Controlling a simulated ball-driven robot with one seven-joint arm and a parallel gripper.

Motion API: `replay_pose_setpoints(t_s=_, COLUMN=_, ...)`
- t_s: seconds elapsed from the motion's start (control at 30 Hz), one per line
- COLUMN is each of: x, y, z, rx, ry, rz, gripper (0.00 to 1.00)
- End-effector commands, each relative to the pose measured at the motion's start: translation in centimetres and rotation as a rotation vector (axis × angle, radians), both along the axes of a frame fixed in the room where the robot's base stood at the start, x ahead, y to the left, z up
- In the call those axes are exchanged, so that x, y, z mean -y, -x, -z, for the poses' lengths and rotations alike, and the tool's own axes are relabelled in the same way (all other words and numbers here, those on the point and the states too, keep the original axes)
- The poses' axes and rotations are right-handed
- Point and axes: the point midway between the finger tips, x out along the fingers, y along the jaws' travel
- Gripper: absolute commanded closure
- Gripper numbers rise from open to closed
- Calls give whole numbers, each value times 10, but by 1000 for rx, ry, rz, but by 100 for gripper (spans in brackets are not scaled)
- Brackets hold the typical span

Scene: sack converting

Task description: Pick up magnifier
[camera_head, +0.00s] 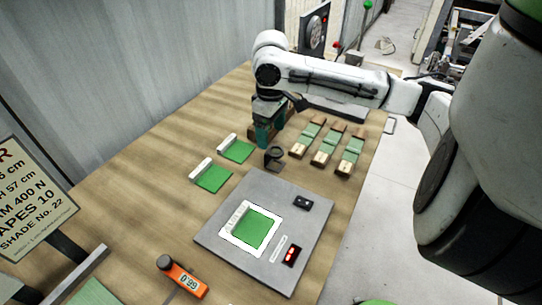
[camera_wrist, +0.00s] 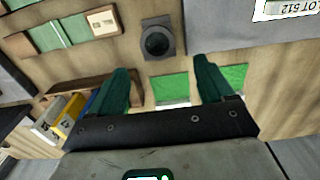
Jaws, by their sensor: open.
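The magnifier (camera_head: 273,158) looks like a small dark stand with a round lens, upright on the wooden table (camera_head: 140,180) just in front of my gripper. In the wrist view it is a dark square with a round black lens (camera_wrist: 158,40), just beyond the fingertips and roughly centred between them. My gripper (camera_wrist: 163,68) is open with two green fingers and nothing between them. In the head view my gripper (camera_head: 266,132) is low over the table behind the magnifier; its fingertips are partly hidden.
Two green swatches (camera_head: 213,179) lie left of the magnifier. Several green strips with wooden blocks (camera_head: 326,146) lie to its right. A grey plate (camera_head: 268,192) with a framed green sample is in front. An orange gauge (camera_head: 183,277) and a sign (camera_head: 32,200) are nearer. Bare table lies at left.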

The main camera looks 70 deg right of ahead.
Motion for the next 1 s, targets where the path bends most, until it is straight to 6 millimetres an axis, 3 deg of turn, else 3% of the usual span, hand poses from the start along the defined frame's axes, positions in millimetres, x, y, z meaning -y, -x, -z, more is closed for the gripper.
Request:
replay_pose_setpoints(t_s=0.27, x=0, y=0, z=24, rx=1, ry=0, rz=0, gripper=19)
replay_pose_setpoints(t_s=0.6, x=0, y=3, z=67, rx=1, ry=-1, rz=0, gripper=19)
replay_pose_setpoints(t_s=0.9, x=0, y=2, z=72, rx=2, ry=0, rz=-1, gripper=19)
replay_pose_setpoints(t_s=1.0, x=0, y=2, z=72, rx=2, ry=0, rz=-1, gripper=28)
